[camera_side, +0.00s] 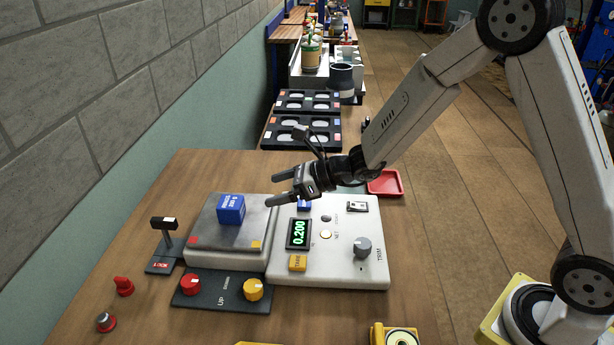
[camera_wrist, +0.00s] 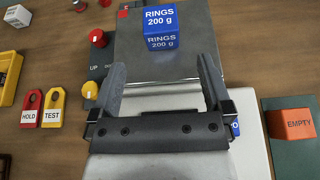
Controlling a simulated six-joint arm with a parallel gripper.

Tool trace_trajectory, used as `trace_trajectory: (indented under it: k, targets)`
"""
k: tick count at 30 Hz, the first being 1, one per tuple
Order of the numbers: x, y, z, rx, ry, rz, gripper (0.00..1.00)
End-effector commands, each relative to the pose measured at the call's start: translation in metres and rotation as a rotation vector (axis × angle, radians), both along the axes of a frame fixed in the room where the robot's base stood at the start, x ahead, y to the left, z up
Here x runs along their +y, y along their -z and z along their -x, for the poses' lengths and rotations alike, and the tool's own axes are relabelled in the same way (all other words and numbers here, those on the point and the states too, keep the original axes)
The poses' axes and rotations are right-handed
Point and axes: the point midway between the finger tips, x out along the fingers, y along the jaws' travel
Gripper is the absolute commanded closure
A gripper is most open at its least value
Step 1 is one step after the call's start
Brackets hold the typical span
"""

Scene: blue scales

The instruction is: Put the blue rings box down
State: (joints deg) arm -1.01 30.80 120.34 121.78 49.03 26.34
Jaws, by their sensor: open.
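The blue rings box (camera_side: 230,209) sits upright on the grey metal plate of the scales (camera_side: 205,239). The scales' display (camera_side: 299,233) reads 0.200. A second blue item (camera_side: 304,205) on the panel is partly hidden behind my gripper.
A lever marked LOCK (camera_side: 163,235) stands left of the scales. Red and yellow knobs (camera_side: 222,287) are in front. A red tray (camera_side: 385,183) lies behind right. HOLD and TEST tags (camera_wrist: 43,108) and an orange EMPTY box (camera_wrist: 296,124) show in the wrist view.

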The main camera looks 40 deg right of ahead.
Motion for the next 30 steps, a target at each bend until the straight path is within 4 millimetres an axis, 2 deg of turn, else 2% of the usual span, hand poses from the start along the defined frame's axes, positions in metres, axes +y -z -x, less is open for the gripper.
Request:
trace_trajectory:
  k: [22,26,30]
  targets:
    - [-0.002,-0.001,0.004,0.000,-0.009,0.009,0.00]
    - [0.000,0.000,0.012,-0.003,-0.049,0.047,0.00]
    - [0.002,0.003,0.028,-0.015,-0.145,0.137,0.00]
